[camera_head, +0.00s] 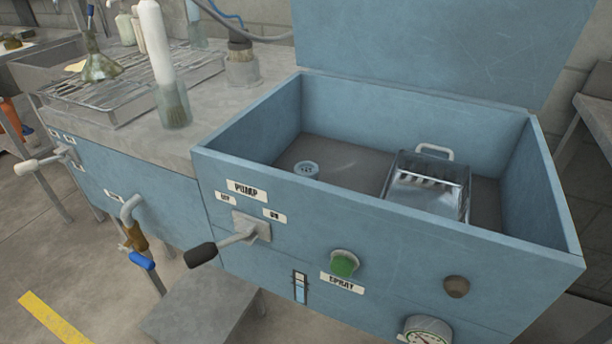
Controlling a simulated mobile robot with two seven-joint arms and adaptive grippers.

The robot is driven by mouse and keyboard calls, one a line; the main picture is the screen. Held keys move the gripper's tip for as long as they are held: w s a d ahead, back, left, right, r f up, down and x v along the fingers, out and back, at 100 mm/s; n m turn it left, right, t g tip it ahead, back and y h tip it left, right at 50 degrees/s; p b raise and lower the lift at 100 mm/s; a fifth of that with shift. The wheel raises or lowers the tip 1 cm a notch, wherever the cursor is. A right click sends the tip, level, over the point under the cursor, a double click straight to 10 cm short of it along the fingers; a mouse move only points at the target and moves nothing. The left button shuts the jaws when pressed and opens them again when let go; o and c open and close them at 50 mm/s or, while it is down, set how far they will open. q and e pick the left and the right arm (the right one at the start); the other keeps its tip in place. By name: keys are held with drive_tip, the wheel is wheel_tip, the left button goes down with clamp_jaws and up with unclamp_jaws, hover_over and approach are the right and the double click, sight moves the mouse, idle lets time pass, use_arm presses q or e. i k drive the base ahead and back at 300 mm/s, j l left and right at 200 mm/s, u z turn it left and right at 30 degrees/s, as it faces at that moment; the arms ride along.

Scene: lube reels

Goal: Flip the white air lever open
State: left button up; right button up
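The white-handled lever (38,164) is at the far left, on the blue front panel of the bench. Its white grip points left and slightly down from a grey mount on the panel. Small white labels sit around the mount, too small to read. Neither of my grippers is in view, and nothing touches the lever.
A black-handled lever (202,254) under a PUMP label juts out from the blue tank (400,215). A pipe with a blue-handled valve (142,260) sticks out between the levers. A metal basket (428,185) sits in the tank. Glassware stands on the bench (150,140).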

sight(23, 168)
drive_tip(key=l+u, duration=0.25)
drive_tip(key=u, duration=1.3)
drive_tip(key=i+j, duration=0.6)
drive_tip(key=j, duration=0.15)
drive_tip(key=i+j, duration=0.65)
drive_tip(key=j, duration=0.15)
drive_tip(key=i+j, duration=0.6)
drive_tip(key=j, duration=0.15)
drive_tip(key=i+j+z, duration=0.1)
drive_tip(key=z, duration=1.5)
